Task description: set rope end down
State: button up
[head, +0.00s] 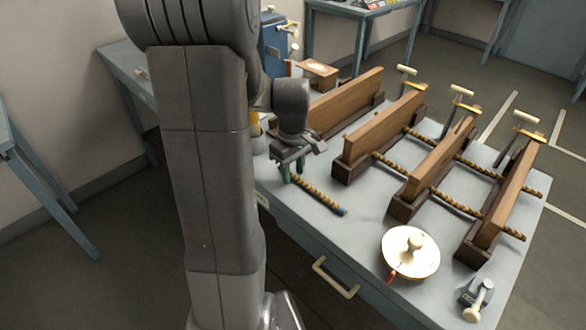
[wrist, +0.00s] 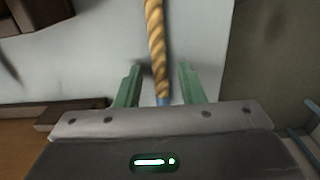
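The rope end (head: 318,195) is a short tan twisted length with a blue tip, lying slantwise over the left part of the grey table top (head: 365,210). My gripper (head: 290,163) is at the rope's far left end, pointing down. In the wrist view the rope (wrist: 155,45) runs between the two green fingers (wrist: 160,85), with a gap on each side. A blue band on the rope shows close to the gripper's palm. The fingers are open and do not touch the rope.
Several wooden boards (head: 385,130) stand in dark holders on the table, with rope pieces through some of them. A round white lidded dish (head: 410,253) and a small clamp-like tool (head: 477,298) are near the front right. Bare table lies around the rope.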

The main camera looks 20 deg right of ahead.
notch_tip(320, 180, up, 12)
jog(key=shift+r+p, duration=0.15)
jog(key=shift+p, duration=0.2)
